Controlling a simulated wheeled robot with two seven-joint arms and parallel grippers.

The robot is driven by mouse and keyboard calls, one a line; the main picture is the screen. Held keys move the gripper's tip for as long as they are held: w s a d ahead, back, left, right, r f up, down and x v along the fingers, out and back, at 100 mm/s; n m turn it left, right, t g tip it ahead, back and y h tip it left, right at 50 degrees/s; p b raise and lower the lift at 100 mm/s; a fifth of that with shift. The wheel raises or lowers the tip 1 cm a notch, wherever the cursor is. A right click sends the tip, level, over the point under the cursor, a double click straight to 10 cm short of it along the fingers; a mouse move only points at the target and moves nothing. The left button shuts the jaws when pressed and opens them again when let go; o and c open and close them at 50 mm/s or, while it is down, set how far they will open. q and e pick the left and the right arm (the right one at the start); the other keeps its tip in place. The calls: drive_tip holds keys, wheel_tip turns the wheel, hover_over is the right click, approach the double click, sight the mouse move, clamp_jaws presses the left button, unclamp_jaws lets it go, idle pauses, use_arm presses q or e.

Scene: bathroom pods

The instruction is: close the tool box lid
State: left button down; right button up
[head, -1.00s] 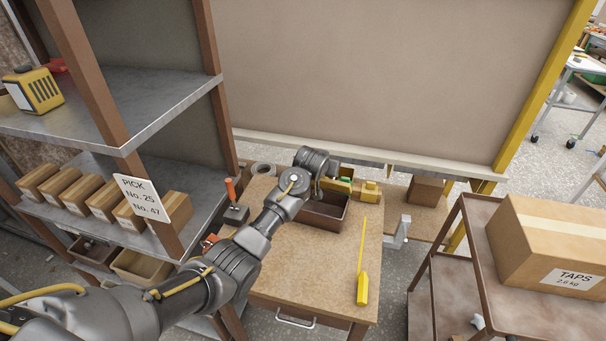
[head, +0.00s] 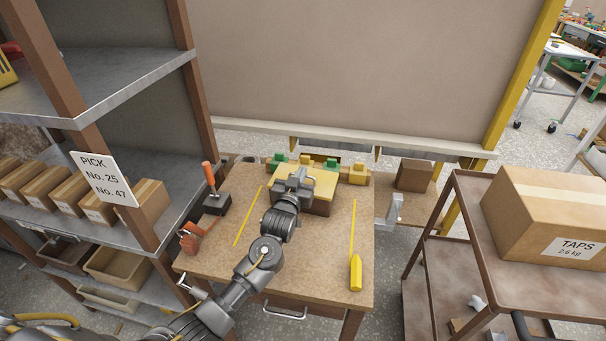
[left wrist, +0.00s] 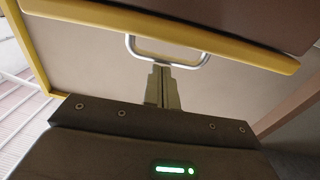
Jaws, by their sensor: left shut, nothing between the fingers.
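The tool box (head: 319,208) stands at the far side of the wooden workbench, its brown body partly showing below the yellow lid (head: 322,184). The lid lies across the top of the box; I cannot tell whether it sits fully flush. My left gripper (head: 296,174) is over the lid and hides its left part. In the left wrist view its fingers (left wrist: 162,72) are together and empty. They overlap a metal loop handle (left wrist: 168,62) beside a yellow edge (left wrist: 160,30); contact is unclear. My right gripper is out of view.
Shelving (head: 150,75) borders the left; a trolley with a TAPS carton (head: 545,215) stands right.

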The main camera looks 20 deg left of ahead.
use_arm(q)
drive_tip(key=shift+s+d+f, duration=0.1)
drive_tip(key=shift+s+f, duration=0.05)
drive_tip(key=shift+f, duration=0.2)
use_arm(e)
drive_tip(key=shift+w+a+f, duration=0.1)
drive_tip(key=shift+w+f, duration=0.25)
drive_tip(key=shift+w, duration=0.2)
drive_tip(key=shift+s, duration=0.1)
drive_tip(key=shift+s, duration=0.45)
use_arm(q)
drive_tip(key=r+p, duration=0.2)
drive_tip(key=r, duration=0.1)
drive_tip(key=r+p, duration=0.1)
drive_tip(key=shift+w+r, duration=0.15)
drive_tip(key=shift+w, duration=0.15)
drive_tip(key=s+f+b, duration=0.1)
drive_tip(key=s+b, duration=0.1)
drive_tip(key=s, duration=0.7)
drive_tip(key=shift+s+f, duration=0.35)
drive_tip(key=shift+s, duration=0.05)
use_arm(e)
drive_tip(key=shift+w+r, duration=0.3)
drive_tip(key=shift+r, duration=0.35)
